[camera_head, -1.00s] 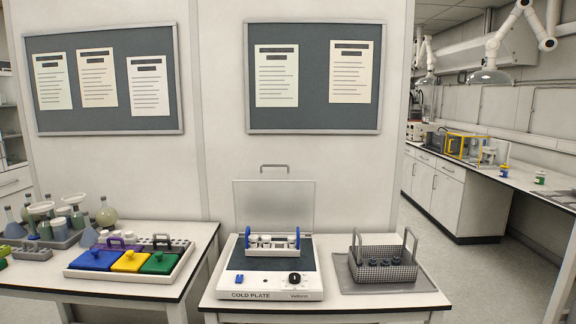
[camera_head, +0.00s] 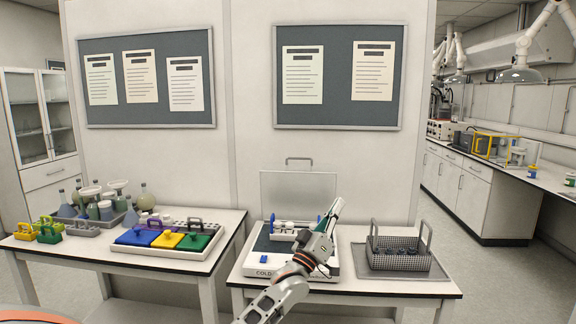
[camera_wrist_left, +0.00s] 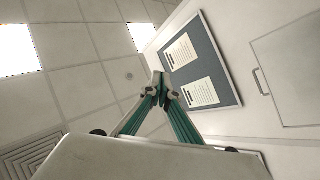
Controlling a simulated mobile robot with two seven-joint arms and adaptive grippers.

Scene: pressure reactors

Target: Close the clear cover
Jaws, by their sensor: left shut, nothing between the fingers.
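The clear cover (camera_head: 298,190) stands upright, open, at the back of the cold plate (camera_head: 262,259), with its grey handle (camera_head: 299,160) at the top edge. A small rack with blue ends and white-capped vials (camera_head: 284,228) sits on the plate, partly hidden by my arm. My left gripper (camera_head: 337,204) points upward in front of the plate's right part, just right of the cover in the picture. Its green fingers are shut and empty, as the left wrist view (camera_wrist_left: 160,84) shows. There the cover (camera_wrist_left: 291,70) is off to the right, apart from the fingers. My right gripper is not in view.
A wire basket (camera_head: 398,257) with dark-topped bottles stands on a grey mat right of the plate. On the left table are a tray with blue, yellow and green lidded boxes (camera_head: 168,240), flasks and small baskets. A wall with notice boards (camera_head: 338,75) rises behind.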

